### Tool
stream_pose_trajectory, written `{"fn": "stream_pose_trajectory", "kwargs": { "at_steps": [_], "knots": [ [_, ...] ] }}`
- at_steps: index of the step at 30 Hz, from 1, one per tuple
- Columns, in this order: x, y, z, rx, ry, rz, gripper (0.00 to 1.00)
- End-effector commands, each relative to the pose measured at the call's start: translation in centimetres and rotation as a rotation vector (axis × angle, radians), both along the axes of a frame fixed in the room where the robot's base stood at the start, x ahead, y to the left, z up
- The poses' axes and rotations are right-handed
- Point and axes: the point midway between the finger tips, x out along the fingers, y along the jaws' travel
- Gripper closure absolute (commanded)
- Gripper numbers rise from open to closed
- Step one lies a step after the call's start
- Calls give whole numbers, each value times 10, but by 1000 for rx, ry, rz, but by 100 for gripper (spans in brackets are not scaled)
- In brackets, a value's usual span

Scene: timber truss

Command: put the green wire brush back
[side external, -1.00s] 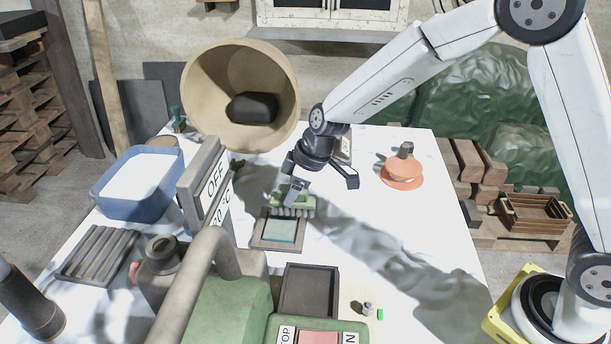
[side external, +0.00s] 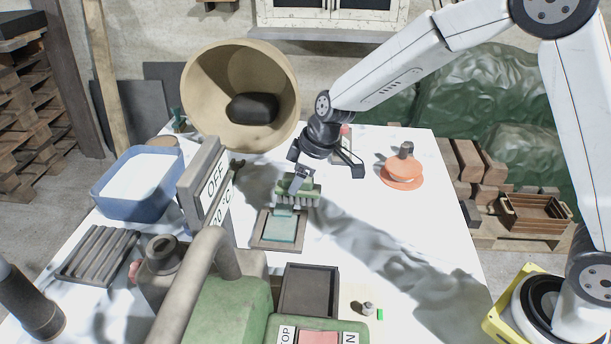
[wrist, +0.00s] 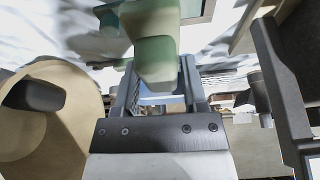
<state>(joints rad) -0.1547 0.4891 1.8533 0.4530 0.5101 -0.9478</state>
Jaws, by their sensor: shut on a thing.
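The green wire brush (side external: 308,189) is held by my gripper (side external: 296,186), bristles down, in the side external view. It is above the far edge of a framed tray with a pale green pad (side external: 281,230). In the wrist view the green brush (wrist: 152,45) fills the space between the fingers of my gripper (wrist: 157,75). My gripper is shut on the brush. From these frames I cannot tell the exact gap between bristles and tray.
The OFF sign panel (side external: 203,190) and a large tan bowl (side external: 188,90) stand left of my gripper. A blue tub (side external: 106,200) is at the far left. An empty dark tray (side external: 309,291) lies in front. An orange object (side external: 402,174) stands right. Table between is clear.

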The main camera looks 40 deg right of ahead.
Motion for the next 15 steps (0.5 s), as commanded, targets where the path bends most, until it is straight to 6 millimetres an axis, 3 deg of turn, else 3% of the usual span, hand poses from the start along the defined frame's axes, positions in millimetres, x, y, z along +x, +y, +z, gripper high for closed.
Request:
{"fn": "stream_pose_trajectory", "kwargs": {
  "at_steps": [9, 15],
  "knots": [
    [14, -76, 30, 0, -5, -206, 92],
    [15, -115, 45, -1, -4, -314, 92]
  ]
}}
